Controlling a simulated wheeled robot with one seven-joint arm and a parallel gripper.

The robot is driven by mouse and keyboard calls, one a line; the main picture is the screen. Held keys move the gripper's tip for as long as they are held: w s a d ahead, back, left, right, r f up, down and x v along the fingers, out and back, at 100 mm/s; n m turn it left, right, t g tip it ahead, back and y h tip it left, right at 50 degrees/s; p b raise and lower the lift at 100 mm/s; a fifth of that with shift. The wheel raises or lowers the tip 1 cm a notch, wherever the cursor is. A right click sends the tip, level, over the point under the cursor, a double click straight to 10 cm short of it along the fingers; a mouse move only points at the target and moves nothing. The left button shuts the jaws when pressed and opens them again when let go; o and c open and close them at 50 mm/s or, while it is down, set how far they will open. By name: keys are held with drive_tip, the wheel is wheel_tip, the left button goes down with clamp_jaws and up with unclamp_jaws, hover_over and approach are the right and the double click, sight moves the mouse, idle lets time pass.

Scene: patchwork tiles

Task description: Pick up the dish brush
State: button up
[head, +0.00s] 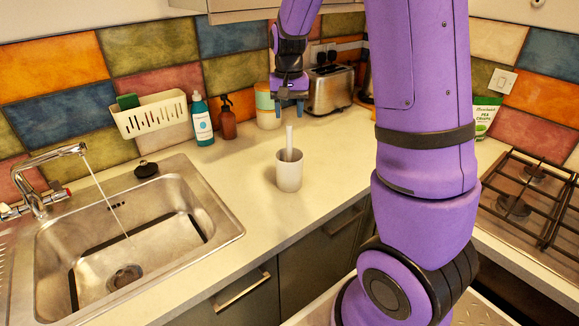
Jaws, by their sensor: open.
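The dish brush (289,140) appears to be the pale handle standing upright in a white cup (289,175) on the counter, to the right of the sink. Its lower end is hidden inside the cup.
A sink (130,240) with running water is at the left. A white caddy (152,115), a teal bottle (202,120), a brown bottle (227,120), a canister (267,106) and a toaster (331,89) line the wall. A gas hob (530,195) is at the right.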

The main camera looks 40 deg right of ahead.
sight(289, 132)
drive_tip(key=shift+f, duration=3.5)
drive_tip(key=shift+s, duration=0.1)
clamp_jaws()
